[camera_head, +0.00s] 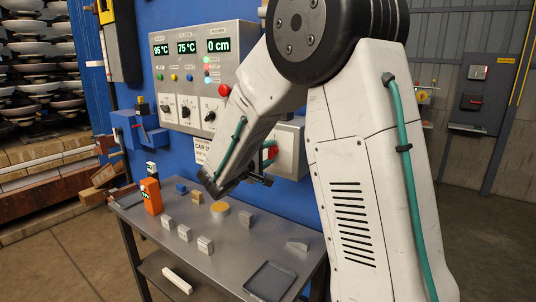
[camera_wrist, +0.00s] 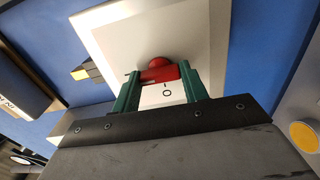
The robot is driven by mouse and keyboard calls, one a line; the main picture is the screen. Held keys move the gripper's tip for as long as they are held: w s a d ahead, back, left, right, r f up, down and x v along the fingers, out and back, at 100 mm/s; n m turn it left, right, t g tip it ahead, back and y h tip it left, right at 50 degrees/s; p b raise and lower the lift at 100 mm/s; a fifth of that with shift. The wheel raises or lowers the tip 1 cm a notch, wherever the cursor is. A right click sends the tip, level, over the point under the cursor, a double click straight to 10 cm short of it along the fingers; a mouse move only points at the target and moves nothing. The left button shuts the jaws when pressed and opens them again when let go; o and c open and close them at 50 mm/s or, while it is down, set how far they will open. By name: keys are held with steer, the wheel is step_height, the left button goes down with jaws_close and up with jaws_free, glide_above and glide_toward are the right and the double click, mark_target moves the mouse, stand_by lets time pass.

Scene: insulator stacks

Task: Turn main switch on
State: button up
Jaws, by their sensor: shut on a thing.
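The main switch is a red handle (camera_wrist: 160,74) with a rounded red hub on a pale box (camera_wrist: 108,40). The box is fixed to the blue wall, and "I" and "O" style marks show below the handle in the wrist view. My gripper (camera_wrist: 160,82) has its green fingers on either side of the red handle and is shut on it. The handle lies roughly crosswise between the fingers in that view. In the head view the pale box (camera_head: 292,135) is partly hidden by my arm, and a bit of red handle (camera_head: 271,152) shows beside my gripper.
A control panel (camera_head: 196,75) with displays, knobs and a red button is left of the switch box. Below stands a metal table (camera_head: 250,245) with small blocks, an orange device (camera_head: 151,196) and a dark tray (camera_head: 270,281). Insulator stacks (camera_head: 35,60) stand far left.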

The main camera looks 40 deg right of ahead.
steer(key=o, duration=1)
steer(key=shift+v, duration=3.95)
steer(key=s+f+m+g+y, duration=0.1)
steer(key=s+f+g+y, duration=0.25)
steer(key=s, duration=0.55)
steer(key=s+f+g+y, duration=0.3)
steer(key=s+g+y, duration=0.15)
steer(key=s, duration=0.45)
steer(key=s+a+r+m+t+y, duration=0.1)
steer(key=s+a+y, duration=0.2)
steer(key=s, duration=0.1)
steer(key=s+a+r+m+t+y, duration=0.1)
steer(key=s+a+y, duration=0.2)
steer(key=s+a, duration=0.1)
steer(key=s+a+r+t+y, duration=0.1)
steer(key=s+a+y, duration=0.2)
steer(key=s, duration=0.3)
steer(key=shift+s+a+r+m, duration=0.1)
steer(key=shift+a+m, duration=0.1)
steer(key=shift+a, duration=0.1)
steer(key=shift+s+a+r+m, duration=0.1)
steer(key=shift+a+r+m, duration=0.1)
steer(key=shift+a, duration=0.15)
